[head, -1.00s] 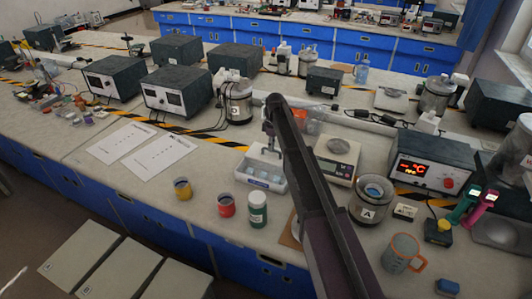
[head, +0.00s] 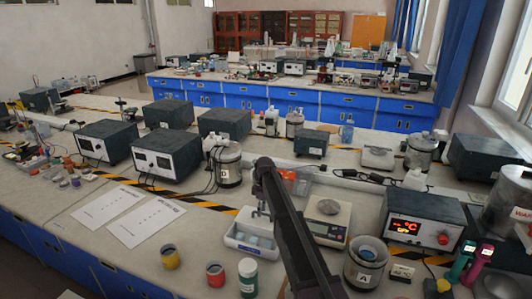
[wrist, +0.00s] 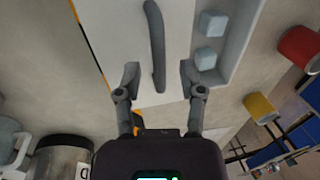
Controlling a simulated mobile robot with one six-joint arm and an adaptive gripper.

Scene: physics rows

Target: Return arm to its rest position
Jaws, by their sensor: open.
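My arm reaches forward from the lower middle of the head view. My gripper (head: 262,213) hangs at its far end, over the white tray (head: 236,244) with pale blue cubes in it. In the wrist view my gripper (wrist: 160,74) has its two fingers wide apart. A dark grey curved bar (wrist: 156,45) shows between the fingertips; I cannot tell what it is or whether it is held clear below them. Two pale blue cubes (wrist: 205,57) lie in the tray to the right of the fingers, apart from them.
A balance (head: 328,219) and a metal vessel marked A (head: 365,268) stand right of the arm. A yellow pot (head: 170,257), a red pot (head: 215,274) and a green-white jar (head: 248,277) stand front left. Instrument boxes (head: 162,154) stand behind.

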